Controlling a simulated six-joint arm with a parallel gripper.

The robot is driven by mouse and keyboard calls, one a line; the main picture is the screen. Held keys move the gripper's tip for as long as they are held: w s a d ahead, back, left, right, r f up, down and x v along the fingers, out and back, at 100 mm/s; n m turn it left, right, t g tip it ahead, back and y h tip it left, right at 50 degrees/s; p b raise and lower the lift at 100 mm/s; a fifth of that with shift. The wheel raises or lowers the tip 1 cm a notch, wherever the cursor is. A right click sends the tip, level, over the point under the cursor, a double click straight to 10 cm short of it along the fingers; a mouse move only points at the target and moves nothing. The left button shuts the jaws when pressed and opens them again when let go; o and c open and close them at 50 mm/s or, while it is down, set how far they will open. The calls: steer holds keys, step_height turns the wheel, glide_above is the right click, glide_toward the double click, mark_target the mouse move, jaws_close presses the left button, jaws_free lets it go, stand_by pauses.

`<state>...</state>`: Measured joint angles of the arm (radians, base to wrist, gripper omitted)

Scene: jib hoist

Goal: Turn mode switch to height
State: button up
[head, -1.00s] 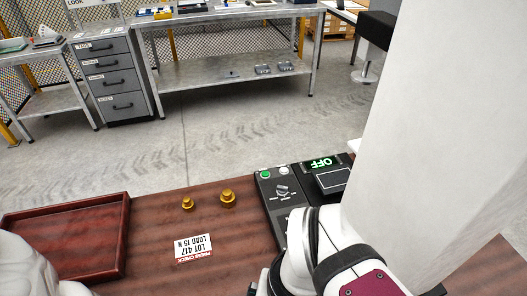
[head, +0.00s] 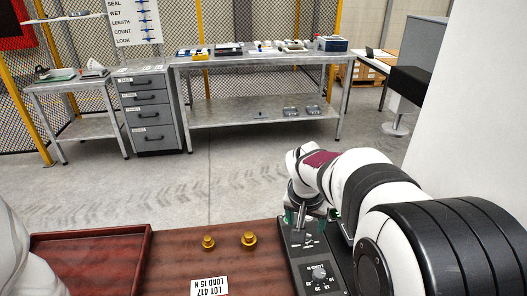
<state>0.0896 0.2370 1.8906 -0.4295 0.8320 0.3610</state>
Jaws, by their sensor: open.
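The dark control panel (head: 299,264) stands on the brown table at the right of the brass weights. A small selector switch (head: 309,240) shows near its upper part; its labels are too small to read. A larger dial (head: 320,275) with numbers around it sits nearer to me. My gripper (head: 300,228) points down over the far end of the panel, close to the switch and the buttons. It is open, with nothing seen between its fingers. My arm hides most of the display and the panel's right side.
Two brass weights (head: 249,239) stand on the table left of the panel. A white label card (head: 209,287) lies in front of them. An empty red-brown tray (head: 92,262) is at the left. A bench (head: 262,119) and drawer cabinet (head: 149,108) stand far behind.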

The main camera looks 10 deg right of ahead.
steer(key=shift+t, duration=0.3)
steer(key=w+x, duration=0.1)
steer(key=x, duration=0.5)
steer(key=w+d+x, duration=0.1)
steer(key=x, duration=0.5)
steer(key=w+r+x, duration=0.1)
steer(key=x, duration=0.5)
steer(key=shift+d, duration=0.25)
steer(key=shift+c, duration=0.3)
steer(key=shift+w, duration=0.1)
jaws_close()
